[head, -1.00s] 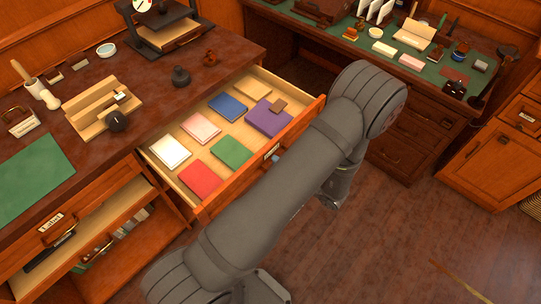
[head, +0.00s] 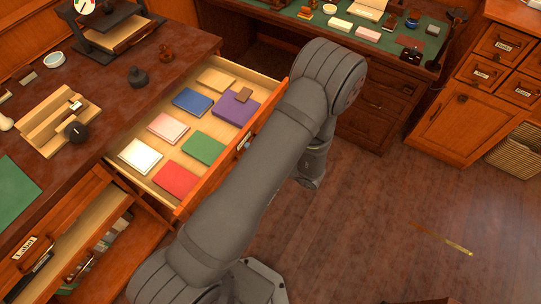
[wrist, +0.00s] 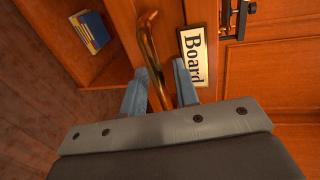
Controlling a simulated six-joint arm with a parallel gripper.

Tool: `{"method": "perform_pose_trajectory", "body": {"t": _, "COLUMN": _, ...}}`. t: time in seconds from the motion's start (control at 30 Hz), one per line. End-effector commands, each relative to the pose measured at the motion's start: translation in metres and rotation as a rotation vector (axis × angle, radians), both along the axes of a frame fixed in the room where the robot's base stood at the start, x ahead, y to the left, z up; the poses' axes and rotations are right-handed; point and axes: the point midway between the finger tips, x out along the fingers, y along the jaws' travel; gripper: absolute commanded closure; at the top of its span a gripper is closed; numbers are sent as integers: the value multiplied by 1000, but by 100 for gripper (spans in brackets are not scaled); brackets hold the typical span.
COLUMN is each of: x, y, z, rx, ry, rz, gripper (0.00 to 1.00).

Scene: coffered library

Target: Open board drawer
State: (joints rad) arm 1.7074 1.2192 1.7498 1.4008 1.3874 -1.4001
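In the wrist view, a plate reading "Board" (wrist: 194,57) is fixed to an orange wooden drawer front. A copper-coloured bar handle (wrist: 149,45) lies beside the plate. My gripper (wrist: 160,75) is at this handle, with one blue-grey finger on either side of it. The fingers look apart, with narrow gaps beside the bar. In the head view, a drawer (head: 235,150) stands pulled out, its small front label too small to read. My arm hides the gripper there, so I cannot tell for certain that this is the same drawer.
Several coloured flat pieces, including a red one (head: 177,179), lie in the pulled-out drawer. Another open drawer (head: 75,225) is at lower left. A green-topped desk (head: 385,45) stands behind. The floor (head: 400,190) at right is clear apart from a thin yellowish strip (head: 442,239).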

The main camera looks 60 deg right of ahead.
Motion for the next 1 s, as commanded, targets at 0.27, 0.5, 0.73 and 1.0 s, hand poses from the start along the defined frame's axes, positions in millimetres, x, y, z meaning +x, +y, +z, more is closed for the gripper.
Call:
{"method": "perform_pose_trajectory", "body": {"t": 0.27, "x": -25, "y": -1, "z": 5, "rx": -2, "ry": 0, "rz": -4, "gripper": 72}}
{"method": "perform_pose_trajectory", "body": {"t": 0.5, "x": -76, "y": -1, "z": 16, "rx": -3, "ry": 0, "rz": -6, "gripper": 72}}
{"method": "perform_pose_trajectory", "body": {"t": 0.73, "x": -126, "y": -1, "z": 26, "rx": -2, "ry": 1, "rz": -5, "gripper": 72}}
{"method": "perform_pose_trajectory", "body": {"t": 1.0, "x": -164, "y": 0, "z": 35, "rx": -1, "ry": -1, "rz": -3, "gripper": 72}}
